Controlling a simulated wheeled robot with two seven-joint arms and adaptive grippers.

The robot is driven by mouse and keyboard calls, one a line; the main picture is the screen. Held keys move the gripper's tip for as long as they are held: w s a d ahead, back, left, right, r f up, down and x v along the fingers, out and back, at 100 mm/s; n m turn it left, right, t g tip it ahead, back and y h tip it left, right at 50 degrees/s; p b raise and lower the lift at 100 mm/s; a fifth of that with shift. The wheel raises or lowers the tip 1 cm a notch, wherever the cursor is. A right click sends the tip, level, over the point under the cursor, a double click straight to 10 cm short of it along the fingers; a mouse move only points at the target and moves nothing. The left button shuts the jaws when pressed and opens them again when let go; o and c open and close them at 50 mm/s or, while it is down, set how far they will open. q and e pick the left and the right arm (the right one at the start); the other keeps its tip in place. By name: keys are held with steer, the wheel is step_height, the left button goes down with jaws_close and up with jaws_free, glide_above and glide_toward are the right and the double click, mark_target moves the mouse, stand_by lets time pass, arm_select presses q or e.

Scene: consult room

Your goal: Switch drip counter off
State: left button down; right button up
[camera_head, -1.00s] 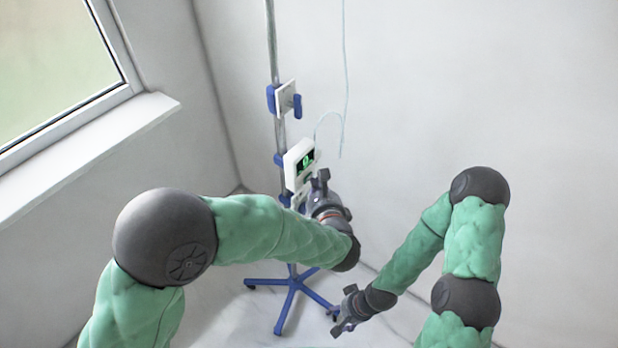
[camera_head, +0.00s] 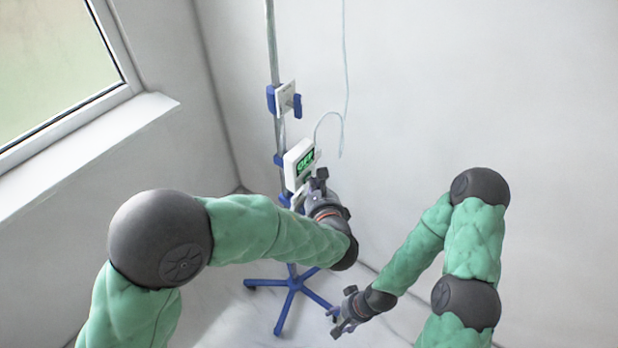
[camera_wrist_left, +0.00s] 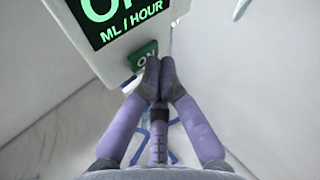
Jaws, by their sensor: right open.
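The drip counter (camera_head: 292,172) is a white box clamped on the drip stand pole, with a green-lit display (camera_head: 305,164). In the left wrist view the counter (camera_wrist_left: 100,60) fills the upper left, and its display reads "ML / HOUR" under cut-off large characters. My left gripper (camera_head: 320,178) is at the counter's lower right. In the wrist view its fingertips (camera_wrist_left: 158,72) are together, right at the switch; whether they touch it I cannot tell. My right gripper (camera_head: 338,320) is open and empty, low near the stand's base.
The drip stand's blue wheeled base (camera_head: 292,284) is on the pale floor, near my right gripper. Above the counter, a white plate (camera_head: 286,97) with blue clamps sits on the pole. A thin tube (camera_head: 344,80) hangs beside it. A window sill (camera_head: 90,135) is at left.

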arm_select(q)
steer(key=shift+s+d, duration=0.4)
steer(key=shift+d, duration=0.2)
steer(key=s+d, duration=0.1)
steer(key=d, duration=0.1)
steer(key=s+d, duration=0.2)
stand_by(0.5)
stand_by(0.7)
